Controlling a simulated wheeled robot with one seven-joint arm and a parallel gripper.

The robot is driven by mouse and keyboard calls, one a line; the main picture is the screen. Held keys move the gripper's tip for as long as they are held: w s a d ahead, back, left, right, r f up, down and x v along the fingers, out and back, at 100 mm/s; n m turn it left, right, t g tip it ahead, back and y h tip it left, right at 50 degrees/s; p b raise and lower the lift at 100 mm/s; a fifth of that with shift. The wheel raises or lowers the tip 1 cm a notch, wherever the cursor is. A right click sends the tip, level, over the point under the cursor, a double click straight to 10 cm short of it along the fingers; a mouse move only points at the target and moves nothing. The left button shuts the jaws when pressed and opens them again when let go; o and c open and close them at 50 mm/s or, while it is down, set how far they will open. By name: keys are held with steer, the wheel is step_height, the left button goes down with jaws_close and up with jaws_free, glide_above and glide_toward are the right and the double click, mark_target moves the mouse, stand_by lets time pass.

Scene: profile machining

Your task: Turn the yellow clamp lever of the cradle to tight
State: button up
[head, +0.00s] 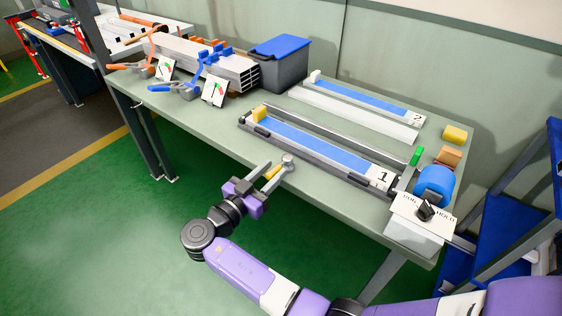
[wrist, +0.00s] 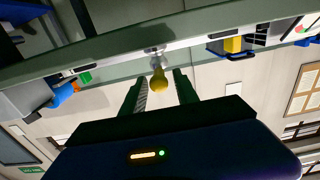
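The yellow clamp lever (head: 272,173) is at the table's front edge, below a round grey hub (head: 288,159). In the wrist view the lever (wrist: 158,80) hangs between the two fingers, with a visible gap on each side. My gripper (head: 277,168) is open around it; in the wrist view its dark fingers (wrist: 162,84) stand apart. The cradle marked 1 (head: 330,163) is a long grey frame with a blue strip, just behind the lever. The lever's exact angle and any tight mark cannot be made out.
A second blue-striped bed marked 2 (head: 350,108) lies behind. A white box with a black knob (head: 425,211) stands at the right end, beside a blue cylinder (head: 434,183). Metal profiles, orange and blue clamps and a grey bin (head: 285,70) stand at the left back.

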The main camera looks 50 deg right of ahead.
mark_target(285, 159)
steer(key=shift+w+d+p, duration=0.1)
steer(key=shift+d+p, duration=0.2)
steer(key=shift+d, duration=1.9)
steer(key=shift+c, duration=0.3)
jaws_close()
